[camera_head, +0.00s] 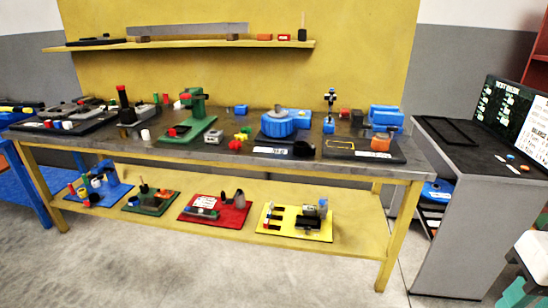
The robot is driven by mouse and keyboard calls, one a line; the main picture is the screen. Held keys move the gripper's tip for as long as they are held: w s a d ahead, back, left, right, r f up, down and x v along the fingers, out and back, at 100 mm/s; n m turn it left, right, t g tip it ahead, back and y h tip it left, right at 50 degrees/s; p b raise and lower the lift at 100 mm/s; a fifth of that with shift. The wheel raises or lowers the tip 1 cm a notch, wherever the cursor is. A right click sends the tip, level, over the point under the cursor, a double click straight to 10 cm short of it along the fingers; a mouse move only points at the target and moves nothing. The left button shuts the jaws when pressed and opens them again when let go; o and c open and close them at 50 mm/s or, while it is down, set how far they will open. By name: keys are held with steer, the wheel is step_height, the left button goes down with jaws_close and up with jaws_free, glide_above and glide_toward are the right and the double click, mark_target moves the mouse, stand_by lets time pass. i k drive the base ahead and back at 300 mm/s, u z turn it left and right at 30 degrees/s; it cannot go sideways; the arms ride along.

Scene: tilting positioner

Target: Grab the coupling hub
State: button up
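No part can be told for certain as the coupling hub at this size. A blue round positioner (278,124) with a grey top stands on a dark base plate at the middle right of the workbench (330,168). A small black rounded part (303,149) sits at the front right of that plate; I cannot tell whether it is the hub. My gripper is not in view.
A green press-like fixture (195,112) and small loose parts stand left of the positioner. A blue block unit (385,116) stands at the right. The lower shelf (360,240) holds several coloured boards. A grey desk (455,215) stands to the right. Floor in front is clear.

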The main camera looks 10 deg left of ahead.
mark_target(300, 148)
steer(key=u, duration=0.55)
steer(key=i, duration=0.55)
steer(key=u, duration=0.45)
steer(key=i, duration=1.1)
steer(key=z, duration=0.5)
